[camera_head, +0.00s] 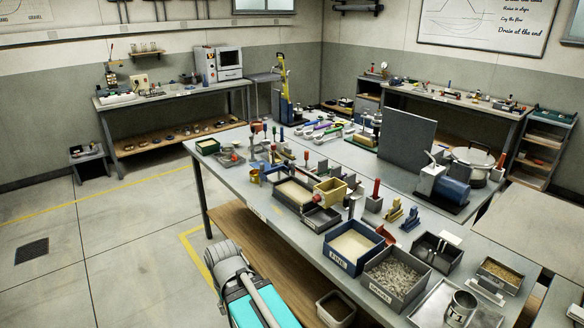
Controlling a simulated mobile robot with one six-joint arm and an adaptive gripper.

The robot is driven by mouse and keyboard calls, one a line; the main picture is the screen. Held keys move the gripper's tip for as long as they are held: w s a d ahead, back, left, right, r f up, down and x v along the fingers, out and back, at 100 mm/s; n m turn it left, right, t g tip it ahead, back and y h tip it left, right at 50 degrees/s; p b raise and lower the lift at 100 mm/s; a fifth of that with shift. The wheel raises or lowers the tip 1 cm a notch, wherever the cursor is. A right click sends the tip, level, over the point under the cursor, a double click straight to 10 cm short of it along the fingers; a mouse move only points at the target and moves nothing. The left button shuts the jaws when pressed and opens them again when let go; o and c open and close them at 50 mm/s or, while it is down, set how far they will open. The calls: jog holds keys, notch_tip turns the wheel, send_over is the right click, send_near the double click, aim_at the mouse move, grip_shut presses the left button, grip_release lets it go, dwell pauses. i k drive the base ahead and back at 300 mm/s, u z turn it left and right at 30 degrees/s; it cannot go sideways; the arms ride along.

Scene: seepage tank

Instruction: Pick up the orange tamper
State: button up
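Several small upright handled tools stand on the far left part of the long grey table (228,168). One has an orange-red handle (306,157) and looks like the orange tamper, but it is too small to be sure. A larger red-handled tool (376,188) stands upright on a grey block farther right, behind the trays. Part of my arm (232,268) shows at the bottom left, beside the table's near edge. I cannot make out my gripper's fingers in this view.
A blue-walled sand tray (329,256), a gravel tray (372,289) and a metal can (459,307) fill the near right of the table. A grey upright panel (406,140) and a motor unit (444,188) stand behind. The floor to the left is open.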

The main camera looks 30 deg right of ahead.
aim_at(308, 167)
jog(key=u, duration=1.15)
jog(key=i, duration=2.6)
jog(key=z, duration=0.75)
